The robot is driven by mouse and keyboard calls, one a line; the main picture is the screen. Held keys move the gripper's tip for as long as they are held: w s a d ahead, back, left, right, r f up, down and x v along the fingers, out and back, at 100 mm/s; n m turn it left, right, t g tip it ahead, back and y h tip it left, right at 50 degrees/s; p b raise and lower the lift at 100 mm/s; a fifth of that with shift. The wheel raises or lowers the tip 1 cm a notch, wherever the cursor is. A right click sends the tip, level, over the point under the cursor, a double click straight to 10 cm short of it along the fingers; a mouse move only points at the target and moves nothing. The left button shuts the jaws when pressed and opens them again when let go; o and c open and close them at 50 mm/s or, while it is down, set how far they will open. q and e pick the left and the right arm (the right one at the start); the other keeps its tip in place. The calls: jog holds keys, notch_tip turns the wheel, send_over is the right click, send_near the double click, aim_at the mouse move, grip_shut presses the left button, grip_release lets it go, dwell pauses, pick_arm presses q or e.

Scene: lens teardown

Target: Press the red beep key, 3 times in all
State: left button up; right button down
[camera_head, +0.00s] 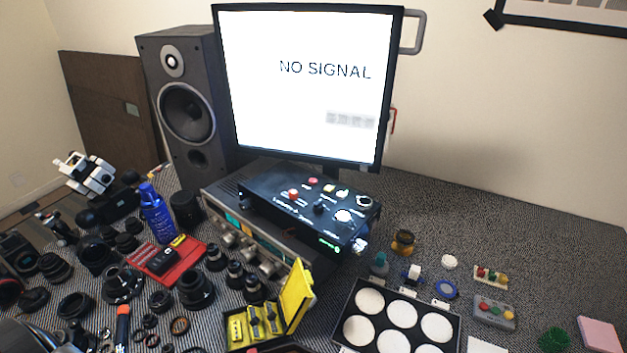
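A black control box (310,205) sits on top of a grey instrument in the middle of the table, below the monitor. Its top carries a red key (293,194), a pinkish-red key (313,181), pale round buttons and dark knobs. At the right, a small grey box (494,311) has red and green buttons, and a pale strip (491,277) behind it has several coloured buttons. The labels are too small to read, so I cannot tell which red one is the beep key.
The monitor (305,85) reads "NO SIGNAL"; a speaker (185,100) stands left of it. Lens parts crowd the left. An open yellow case (297,296) and a tray with white discs (345,325) stand in front. The table's back right (520,230) is clear.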

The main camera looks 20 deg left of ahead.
pick_arm(q)
grip_shut()
dwell(1.4)
